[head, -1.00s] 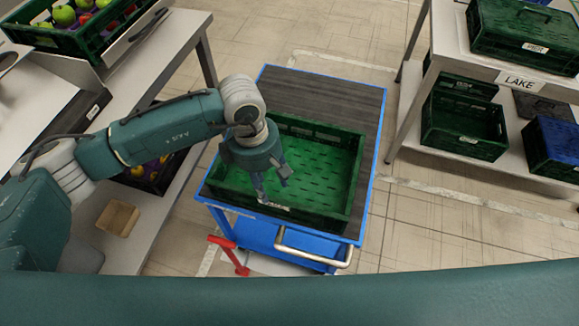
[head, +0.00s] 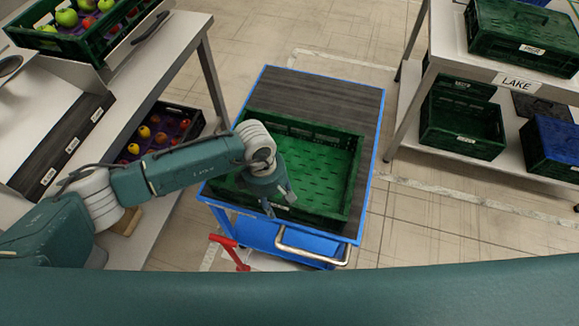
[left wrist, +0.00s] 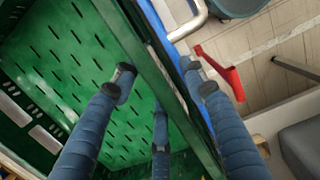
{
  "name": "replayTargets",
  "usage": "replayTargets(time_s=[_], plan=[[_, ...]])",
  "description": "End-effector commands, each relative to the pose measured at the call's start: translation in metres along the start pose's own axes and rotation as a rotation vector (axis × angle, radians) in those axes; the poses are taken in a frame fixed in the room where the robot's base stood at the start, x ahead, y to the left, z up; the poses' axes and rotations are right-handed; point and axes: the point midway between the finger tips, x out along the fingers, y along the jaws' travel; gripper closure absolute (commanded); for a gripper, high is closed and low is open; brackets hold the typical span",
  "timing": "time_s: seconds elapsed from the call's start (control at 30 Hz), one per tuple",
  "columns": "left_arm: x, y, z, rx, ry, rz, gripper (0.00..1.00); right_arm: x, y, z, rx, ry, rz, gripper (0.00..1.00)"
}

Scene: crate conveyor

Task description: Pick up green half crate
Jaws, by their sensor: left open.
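The green half crate (head: 318,170) sits empty on the blue-edged cart, its open top facing up. My left gripper (head: 281,203) is over the crate's near wall, fingers pointing down. In the left wrist view its blue fingers (left wrist: 160,85) are spread apart, with the crate's wall (left wrist: 150,85) running between them. One finger shows over the perforated crate floor and another on the outer side of the wall. I cannot tell whether any finger touches the crate. My right gripper is not in view.
The cart (head: 345,90) has bare dark top behind the crate, a metal handle (head: 310,255) and a red lever (head: 230,250) at its front. A fruit crate (head: 85,35) stands on the left table.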

Motion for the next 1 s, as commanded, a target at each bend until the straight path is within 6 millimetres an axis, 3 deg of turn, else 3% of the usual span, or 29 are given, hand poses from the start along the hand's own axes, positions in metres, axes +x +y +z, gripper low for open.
replayTargets(time_s=[0.03, 0.2, 0.27, 0.77, 1.0], plan=[[0.000, 0.000, 0.000, 0.000, 0.000, 0.000, 0.57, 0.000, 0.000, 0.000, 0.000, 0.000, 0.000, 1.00], [0.000, 0.000, 0.000, -0.001, 0.000, 0.000, 0.91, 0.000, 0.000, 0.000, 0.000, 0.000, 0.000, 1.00], [0.000, 0.000, 0.000, -0.001, 0.000, 0.000, 1.00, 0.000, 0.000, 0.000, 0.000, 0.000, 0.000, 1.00], [-0.006, 0.002, 0.001, 0.000, -0.002, 0.005, 1.00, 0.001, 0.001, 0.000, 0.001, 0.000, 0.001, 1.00], [-0.034, 0.003, 0.004, 0.003, -0.002, 0.009, 1.00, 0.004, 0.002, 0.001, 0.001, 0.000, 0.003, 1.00]])
